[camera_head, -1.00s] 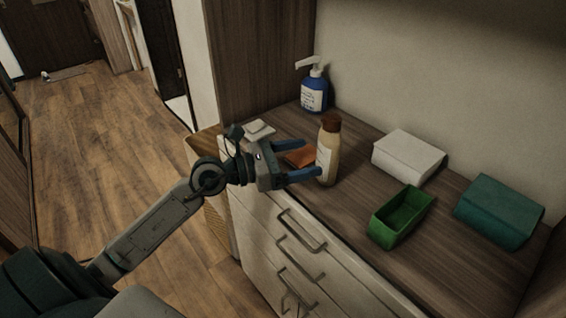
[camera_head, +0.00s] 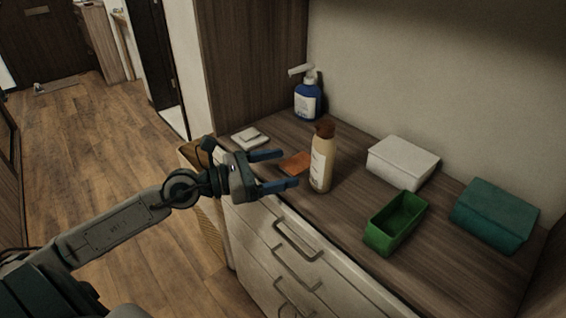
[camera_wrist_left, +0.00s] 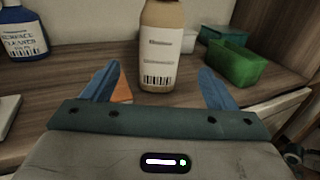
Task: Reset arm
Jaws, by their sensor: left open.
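My left gripper (camera_head: 283,170) is open and empty in the head view, its two blue fingers pointing right over the front edge of the counter. A beige bottle with a brown cap (camera_head: 321,160) stands upright on the counter just beyond the fingertips, apart from them. In the left wrist view the bottle (camera_wrist_left: 161,45) stands ahead, between the lines of the two open fingers (camera_wrist_left: 160,82); its cap is out of frame. My right gripper is in neither view.
On the counter (camera_head: 330,216) are a blue pump bottle (camera_head: 307,103), pale flat items (camera_head: 250,138), an orange flat item (camera_head: 296,163), a white box (camera_head: 402,162), an open green bin (camera_head: 380,238) and a teal box (camera_head: 495,214). Drawers with handles (camera_head: 297,240) are below. Open floor lies left.

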